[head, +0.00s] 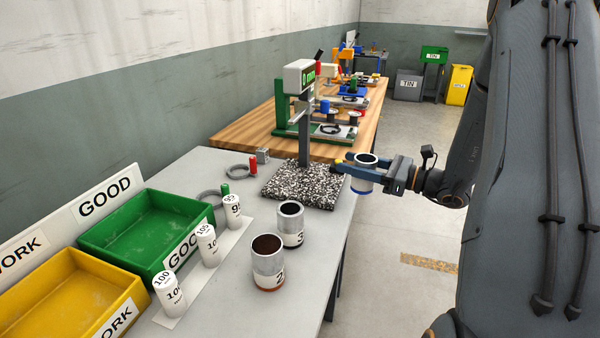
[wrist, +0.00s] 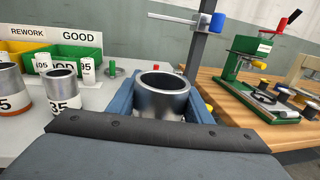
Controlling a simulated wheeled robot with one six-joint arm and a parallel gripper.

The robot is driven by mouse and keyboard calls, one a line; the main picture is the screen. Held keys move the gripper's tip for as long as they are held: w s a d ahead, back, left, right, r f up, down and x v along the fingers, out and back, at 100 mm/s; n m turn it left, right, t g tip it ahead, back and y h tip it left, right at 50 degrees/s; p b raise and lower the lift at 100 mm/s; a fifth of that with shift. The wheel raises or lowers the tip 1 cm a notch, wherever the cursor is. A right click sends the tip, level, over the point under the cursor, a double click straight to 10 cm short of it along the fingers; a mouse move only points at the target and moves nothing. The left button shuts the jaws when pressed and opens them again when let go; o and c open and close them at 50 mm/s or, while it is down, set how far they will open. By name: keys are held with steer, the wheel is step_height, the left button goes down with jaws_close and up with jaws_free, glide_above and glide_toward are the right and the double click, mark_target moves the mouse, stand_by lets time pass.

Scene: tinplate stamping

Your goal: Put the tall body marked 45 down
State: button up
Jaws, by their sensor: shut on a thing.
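A metal can body (head: 363,184) with a white band and a blue lower rim is upright in my gripper (head: 359,170). My gripper is shut around its sides, at the right edge of the speckled plate. In the wrist view the can body (wrist: 163,98) stands between the blue fingers (wrist: 162,100), its open top facing up. Its number is hidden, so I cannot read 45. The speckled stone plate (head: 300,188) carries a post with a display head (head: 299,77). I cannot tell whether the can's underside touches anything.
Two can bodies stand on the grey table (head: 215,315): a brown-rimmed one (head: 267,265) and one marked 35 (head: 291,226). White numbered cylinders (head: 168,293) line up before the green GOOD bin (head: 150,225) and yellow REWORK bin (head: 60,310). A grey ring (head: 240,172) lies behind.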

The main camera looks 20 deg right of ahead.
steer(key=shift+f+p+x, duration=0.6)
steer(key=shift+p+x, duration=0.35)
steer(key=shift+x, duration=2)
steer(key=shift+f+p+x, duration=0.55)
steer(key=shift+p+x, duration=0.45)
steer(key=shift+x, duration=1.9)
steer(key=shift+f+p+x, duration=0.6)
steer(key=shift+p+x, duration=0.35)
steer(key=shift+x, duration=2)
steer(key=shift+f, duration=0.15)
steer(key=o, duration=1.1)
steer(key=shift+s+d, duration=0.15)
steer(key=b+v, duration=0.3)
steer(key=v, duration=0.8)
steer(key=shift+s+d, duration=0.2)
steer(key=shift+s, duration=0.05)
